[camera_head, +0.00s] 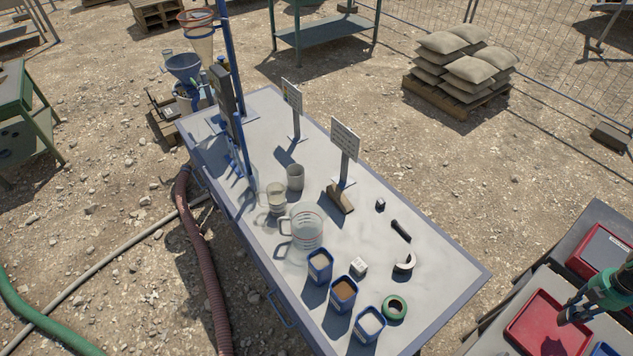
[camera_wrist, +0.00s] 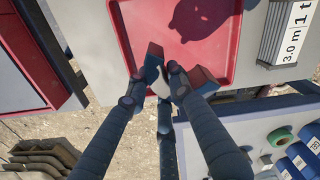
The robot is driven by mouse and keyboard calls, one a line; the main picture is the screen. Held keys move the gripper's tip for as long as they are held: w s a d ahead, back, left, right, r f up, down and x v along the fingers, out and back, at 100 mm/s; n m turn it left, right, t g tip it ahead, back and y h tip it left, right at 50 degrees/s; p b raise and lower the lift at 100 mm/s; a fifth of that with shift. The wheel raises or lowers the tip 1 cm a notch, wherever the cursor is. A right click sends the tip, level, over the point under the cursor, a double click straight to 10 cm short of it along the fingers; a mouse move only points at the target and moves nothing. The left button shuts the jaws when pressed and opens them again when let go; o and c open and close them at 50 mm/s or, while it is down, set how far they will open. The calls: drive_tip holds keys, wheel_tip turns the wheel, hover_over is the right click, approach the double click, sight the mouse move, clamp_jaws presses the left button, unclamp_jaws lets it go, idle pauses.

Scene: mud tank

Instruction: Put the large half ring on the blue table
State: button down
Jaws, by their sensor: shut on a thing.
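My gripper (camera_head: 567,319) is over the red tray (camera_head: 535,330) at the lower right. In the wrist view my gripper (camera_wrist: 165,80) is shut on a small pale piece (camera_wrist: 157,88) near the red tray (camera_wrist: 130,22). The fingers hide most of that piece, so I cannot tell its full shape. The long blue-edged table (camera_head: 445,275) fills the middle of the head view and has a pale grey top. A pale, dark-edged half ring (camera_head: 404,265) lies on its right part, apart from my gripper.
The table also holds a green ring (camera_head: 394,307), blue tubs (camera_head: 343,295), a clear jug (camera_head: 306,230), a black rod (camera_head: 401,231) and sign stands (camera_head: 345,142). The table's right corner has bare room.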

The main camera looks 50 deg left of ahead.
drive_tip(key=a+n+b, duration=0.3)
drive_tip(key=a, duration=1.5)
drive_tip(key=n+b, duration=0.8)
drive_tip(key=b, duration=0.1)
hover_over(360, 231)
drive_tip(key=shift+s, duration=0.1)
drive_tip(key=shift+f+b, duration=0.8)
drive_tip(key=shift+f, duration=2.35)
drive_tip(key=shift+f, duration=0.1)
drive_tip(key=shift+f+b, duration=0.4)
drive_tip(key=shift+f, duration=1.35)
drive_tip(key=shift+f, duration=0.1)
